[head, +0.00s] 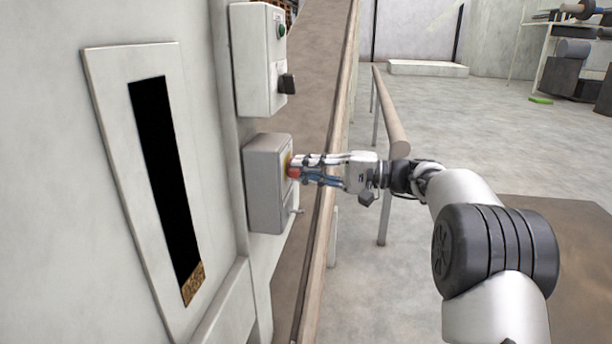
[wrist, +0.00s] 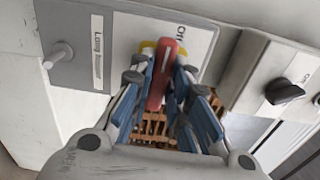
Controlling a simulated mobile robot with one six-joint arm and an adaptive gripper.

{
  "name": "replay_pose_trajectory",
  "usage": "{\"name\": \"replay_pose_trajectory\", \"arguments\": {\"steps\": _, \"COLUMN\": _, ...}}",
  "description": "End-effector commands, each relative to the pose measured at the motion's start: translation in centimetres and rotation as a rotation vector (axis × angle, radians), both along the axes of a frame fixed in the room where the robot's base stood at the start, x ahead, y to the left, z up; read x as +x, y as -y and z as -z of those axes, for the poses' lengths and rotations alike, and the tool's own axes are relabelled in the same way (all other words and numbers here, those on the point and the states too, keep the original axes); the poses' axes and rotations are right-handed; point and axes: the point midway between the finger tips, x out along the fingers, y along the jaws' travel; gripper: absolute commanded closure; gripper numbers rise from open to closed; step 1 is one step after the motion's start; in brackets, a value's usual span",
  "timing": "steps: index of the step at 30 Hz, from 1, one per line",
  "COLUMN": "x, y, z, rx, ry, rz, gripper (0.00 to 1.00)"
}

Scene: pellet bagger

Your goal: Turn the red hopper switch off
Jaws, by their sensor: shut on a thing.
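The red hopper switch (wrist: 163,74) is a red handle on a yellow base, on the front of a grey switch box (head: 265,190). In the head view only a bit of its red (head: 293,172) shows at my fingertips. My gripper (head: 298,167) reaches in from the right, level with the box. In the wrist view my gripper's blue-padded fingers (wrist: 160,88) are on both sides of the red handle and shut on it. The handle runs lengthwise between the fingers. A label beside it reads partly as "Off"; the rest is hidden.
A second box (head: 257,60) with a green button and black knob (head: 287,83) is mounted above. A small lever (wrist: 58,55) sticks out beside the red switch. A rail (head: 325,200) runs close by the boxes. A sight window (head: 165,180) is at the left. Open floor lies to the right.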

Motion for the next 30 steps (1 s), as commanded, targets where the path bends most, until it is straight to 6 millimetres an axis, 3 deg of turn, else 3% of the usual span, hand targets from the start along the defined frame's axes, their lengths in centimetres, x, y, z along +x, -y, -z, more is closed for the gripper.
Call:
{"name": "replay_pose_trajectory", "arguments": {"steps": 19, "x": 0.01, "y": 0.00, "z": 0.01, "rx": -0.012, "ry": 0.054, "rz": 0.000, "gripper": 1.00}}
{"name": "replay_pose_trajectory", "arguments": {"steps": 20, "x": 0.01, "y": 0.00, "z": 0.01, "rx": -0.012, "ry": 0.054, "rz": 0.000, "gripper": 0.83}}
{"name": "replay_pose_trajectory", "arguments": {"steps": 30, "x": 0.01, "y": 0.00, "z": 0.01, "rx": -0.010, "ry": 0.052, "rz": 0.000, "gripper": 0.63}}
